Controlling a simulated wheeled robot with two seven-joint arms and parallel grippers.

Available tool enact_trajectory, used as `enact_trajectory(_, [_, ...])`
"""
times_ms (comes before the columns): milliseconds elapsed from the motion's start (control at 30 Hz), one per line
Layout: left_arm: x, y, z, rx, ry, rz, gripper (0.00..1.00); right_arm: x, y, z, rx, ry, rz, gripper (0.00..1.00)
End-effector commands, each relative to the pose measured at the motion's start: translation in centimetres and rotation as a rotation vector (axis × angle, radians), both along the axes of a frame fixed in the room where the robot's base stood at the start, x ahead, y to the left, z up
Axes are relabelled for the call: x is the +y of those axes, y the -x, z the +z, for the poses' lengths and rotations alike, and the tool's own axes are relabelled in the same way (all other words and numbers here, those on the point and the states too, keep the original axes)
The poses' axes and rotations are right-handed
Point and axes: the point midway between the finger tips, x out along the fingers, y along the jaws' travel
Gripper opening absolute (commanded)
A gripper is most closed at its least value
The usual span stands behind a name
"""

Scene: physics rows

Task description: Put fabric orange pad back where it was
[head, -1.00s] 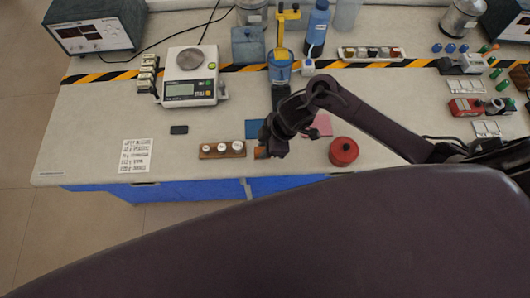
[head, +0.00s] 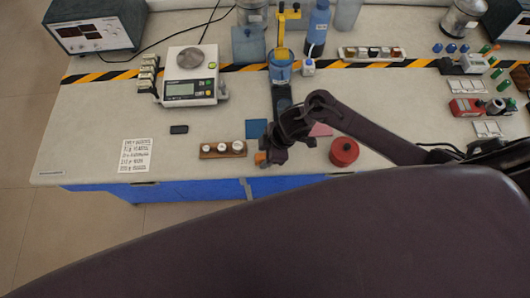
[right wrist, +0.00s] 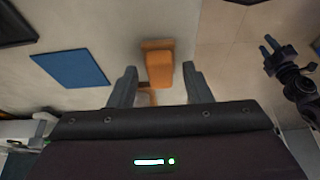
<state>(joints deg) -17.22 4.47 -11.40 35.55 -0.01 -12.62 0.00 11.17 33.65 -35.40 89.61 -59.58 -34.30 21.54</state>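The orange fabric pad (right wrist: 160,68) shows in the right wrist view between and just beyond the fingers of my right gripper (right wrist: 160,86). Clear gaps show on both sides of it, so the gripper is open and not holding it. In the head view the orange pad (head: 261,158) is at the table's front edge, partly hidden by my right gripper (head: 268,156).
A wooden block with white-topped weights (head: 222,149) stands just left of the pad. A blue pad (head: 256,128), a pink pad (head: 321,130) and a red round container (head: 344,151) are close by. The scale (head: 190,88) stands behind. Bare table lies around the black pad (head: 179,129).

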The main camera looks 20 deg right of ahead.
Motion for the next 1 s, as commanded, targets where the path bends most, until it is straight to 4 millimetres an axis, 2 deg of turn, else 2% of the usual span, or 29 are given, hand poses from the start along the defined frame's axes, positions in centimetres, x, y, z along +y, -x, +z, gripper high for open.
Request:
enact_trajectory(200, [0.1, 0.0, 0.1, 0.0, -0.001, 0.0, 0.36, 0.0, 0.0, 0.1, 0.0, 0.0, 0.0, 0.45])
enact_trajectory(333, [0.1, -0.1, 0.2, 0.0, -0.002, 0.0, 0.36, -0.3, 0.0, 1.0, -0.003, 0.001, 0.0, 0.45])
enact_trajectory(800, [0.2, -0.1, 0.3, -0.001, -0.002, -0.002, 0.36, -3.7, 1.0, 9.5, -0.003, 0.001, 0.001, 0.45])
enact_trajectory(1000, [0.2, -0.1, 0.3, -0.001, -0.002, -0.002, 0.36, -4.4, 1.2, 11.2, 0.0, 0.001, 0.0, 0.45])
